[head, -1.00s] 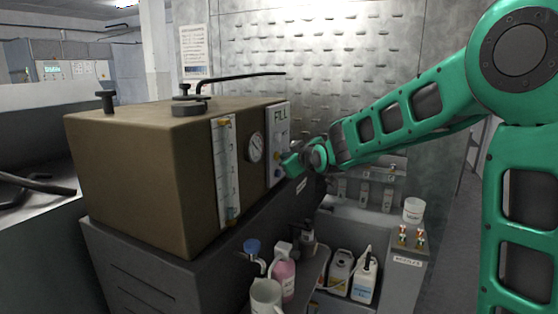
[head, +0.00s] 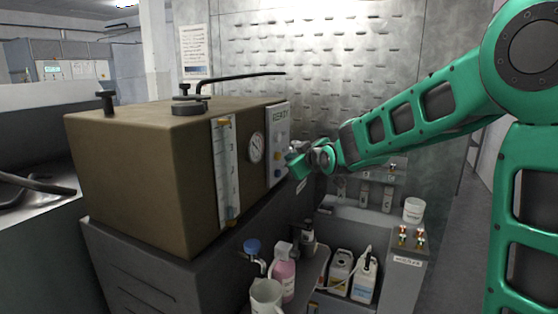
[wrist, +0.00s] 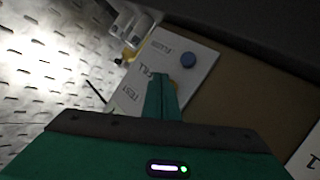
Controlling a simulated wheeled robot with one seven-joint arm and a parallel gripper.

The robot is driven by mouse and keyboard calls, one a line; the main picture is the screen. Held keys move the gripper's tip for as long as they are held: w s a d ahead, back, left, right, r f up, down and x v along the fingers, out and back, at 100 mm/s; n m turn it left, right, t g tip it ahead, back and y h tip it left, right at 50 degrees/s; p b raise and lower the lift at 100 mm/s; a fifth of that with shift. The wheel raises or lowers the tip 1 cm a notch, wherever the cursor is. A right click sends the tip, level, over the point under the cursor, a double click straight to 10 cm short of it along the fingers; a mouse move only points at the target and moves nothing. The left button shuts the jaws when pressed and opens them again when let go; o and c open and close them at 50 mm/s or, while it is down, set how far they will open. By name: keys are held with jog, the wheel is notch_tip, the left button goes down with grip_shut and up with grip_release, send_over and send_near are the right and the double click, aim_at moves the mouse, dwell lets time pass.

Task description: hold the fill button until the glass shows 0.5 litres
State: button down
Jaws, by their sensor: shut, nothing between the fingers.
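The brown washer box (head: 140,170) carries an upright sight glass (head: 226,175) with a marked scale; I cannot read its level clearly. The control panel (head: 277,130) at its right end has a green display reading READY. My gripper (head: 292,160) is shut and empty, a little right of the panel. In the wrist view the white panel (wrist: 150,60) bears the labels FLUSH, FILL and TEST. The shut fingertips (wrist: 163,78) lie over the panel by the FILL label. A yellow-orange button (wrist: 174,84) there is mostly hidden behind them. A blue button (wrist: 188,60) sits by FLUSH.
A round dial (head: 256,147) is between the glass and the panel. Below are a jug (head: 266,297), a pink bottle (head: 284,272) and white canisters (head: 364,278).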

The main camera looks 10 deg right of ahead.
jog(key=s+d, duration=0.1)
jog(key=d, duration=0.1)
jog(key=s+d, duration=0.2)
dwell(0.4)
jog(key=s+d+f+m+g+h, duration=0.1)
jog(key=s+d+f+m+g, duration=0.1)
jog(key=s+d+f, duration=0.4)
jog(key=s+d+f+m+g+h, duration=0.1)
jog(key=s+d+m+g+h, duration=0.2)
jog(key=s, duration=0.5)
jog(key=s+d+f+m+g, duration=0.2)
jog(key=s+d+f, duration=0.2)
jog(key=s+d, duration=0.25)
jog(key=s+f+m+g, duration=0.2)
jog(key=s+m+g, duration=0.1)
jog(key=s, duration=1)
jog(key=s+f+m+g+y, duration=0.1)
jog(key=s+f+m+g, duration=0.2)
jog(key=s, duration=1.1)
jog(key=shift+s+d+m+g, duration=0.2)
jog(key=shift+d+m+g, duration=0.3)
jog(key=shift+g, duration=0.3)
